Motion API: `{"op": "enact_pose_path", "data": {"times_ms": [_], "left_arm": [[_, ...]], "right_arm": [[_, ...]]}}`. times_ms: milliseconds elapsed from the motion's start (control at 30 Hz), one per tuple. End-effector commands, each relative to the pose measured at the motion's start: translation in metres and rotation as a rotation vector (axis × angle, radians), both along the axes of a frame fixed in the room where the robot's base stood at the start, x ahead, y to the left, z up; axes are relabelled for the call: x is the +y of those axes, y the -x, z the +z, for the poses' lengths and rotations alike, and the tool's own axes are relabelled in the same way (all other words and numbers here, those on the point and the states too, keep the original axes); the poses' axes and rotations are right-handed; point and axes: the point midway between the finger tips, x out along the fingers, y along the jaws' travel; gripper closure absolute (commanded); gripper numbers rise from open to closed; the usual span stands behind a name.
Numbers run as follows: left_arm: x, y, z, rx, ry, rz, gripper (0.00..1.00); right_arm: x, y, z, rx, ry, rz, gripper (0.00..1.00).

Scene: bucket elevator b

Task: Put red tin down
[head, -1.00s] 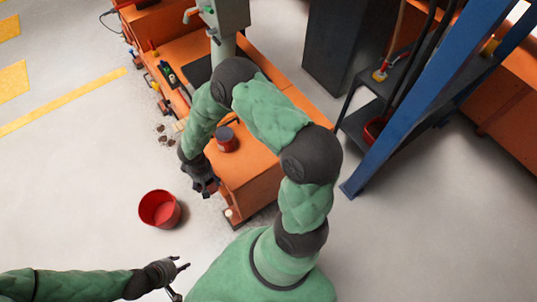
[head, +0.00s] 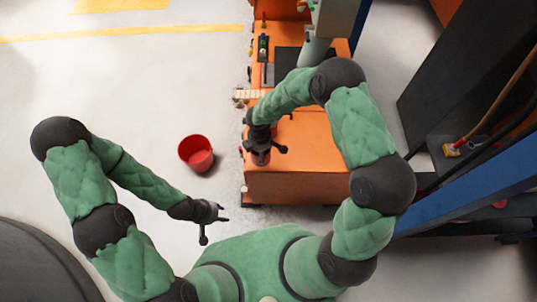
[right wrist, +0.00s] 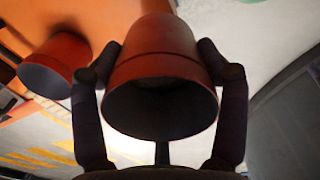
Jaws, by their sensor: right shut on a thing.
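My right gripper (head: 263,148) is shut on the red tin (head: 260,159), above the near left corner of the orange bench top (head: 310,180). In the right wrist view the red tin (right wrist: 160,65) sits between the two fingers with its dark open mouth facing the camera. I cannot tell whether its base touches the bench. My left gripper (head: 222,213) is open and empty over the floor, left of the bench's near end.
A red bucket (head: 197,153) stands on the floor left of the bench. Another red container (right wrist: 55,65) shows at left in the right wrist view. A grey-green column (head: 330,25) rises at the bench's far part.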

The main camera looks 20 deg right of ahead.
Motion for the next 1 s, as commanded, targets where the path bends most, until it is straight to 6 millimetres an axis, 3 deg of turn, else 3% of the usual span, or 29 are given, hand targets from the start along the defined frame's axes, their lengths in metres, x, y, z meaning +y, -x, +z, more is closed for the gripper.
{"op": "enact_pose_path", "data": {"times_ms": [600,833,1000], "left_arm": [[0.0,0.001,0.024,0.001,0.0,-0.001,0.6],[0.0,0.001,0.027,0.001,0.0,-0.001,0.6],[0.0,0.001,0.022,0.001,0.0,-0.001,0.6]], "right_arm": [[0.081,-0.027,0.04,0.008,0.0,1.2,0.84],[0.096,-0.03,0.046,0.009,-0.002,1.421,0.84],[0.084,-0.032,0.039,0.01,-0.003,1.456,0.84]]}}
